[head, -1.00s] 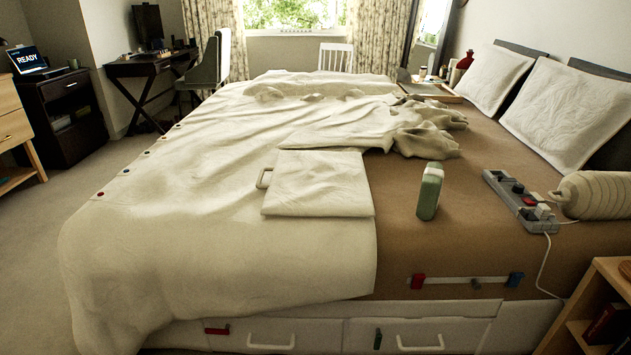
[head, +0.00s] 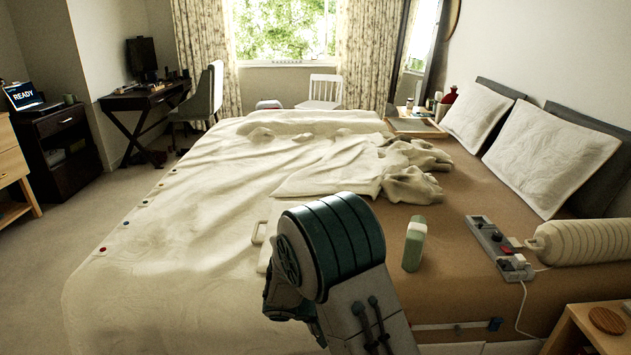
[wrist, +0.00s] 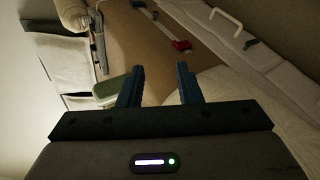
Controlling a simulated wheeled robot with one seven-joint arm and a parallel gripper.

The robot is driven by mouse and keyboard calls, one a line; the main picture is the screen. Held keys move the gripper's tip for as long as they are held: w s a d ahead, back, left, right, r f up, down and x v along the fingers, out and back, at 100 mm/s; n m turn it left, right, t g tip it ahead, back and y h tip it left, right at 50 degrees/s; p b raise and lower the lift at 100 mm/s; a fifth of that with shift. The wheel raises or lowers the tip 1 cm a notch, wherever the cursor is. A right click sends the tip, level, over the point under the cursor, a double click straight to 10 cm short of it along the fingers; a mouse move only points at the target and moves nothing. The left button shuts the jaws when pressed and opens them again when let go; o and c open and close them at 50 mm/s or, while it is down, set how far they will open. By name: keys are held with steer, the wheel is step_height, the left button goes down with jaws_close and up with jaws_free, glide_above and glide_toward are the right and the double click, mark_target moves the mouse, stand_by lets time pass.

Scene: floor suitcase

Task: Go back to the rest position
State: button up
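My gripper (wrist: 159,84) is open in the wrist view, its two dark blue fingers apart with nothing between them. Beyond the fingers lie the brown bed sheet and the pale cover. In the head view my arm rises from the bottom over the near part of the bed, and the fingers are hidden. In the wrist view a green thing (wrist: 111,87), probably that bottle, shows partly behind the left finger.
The bed (head: 175,235) fills the middle. A power strip (head: 499,247), a cream bolster (head: 585,242) and pillows (head: 550,160) lie on its right. A wooden tray (head: 417,128) is at the back. A nightstand (head: 590,325) stands front right; free carpet (head: 65,235) is left.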

steer(key=s+d+r+m+y+p, duration=0.1)
steer(key=s+r+p, duration=0.4)
steer(key=r, duration=0.5)
steer(key=s+d+r+m+y+p, duration=0.2)
steer(key=s+r+y, duration=0.4)
steer(key=s+r, duration=0.3)
steer(key=s+d+r+m+y+p, duration=0.2)
steer(key=s+r+p, duration=0.5)
steer(key=r, duration=0.6)
steer(key=shift+s+d+g+y+p, duration=0.35)
steer(key=shift+s+d+y, duration=0.15)
steer(key=shift+y, duration=0.2)
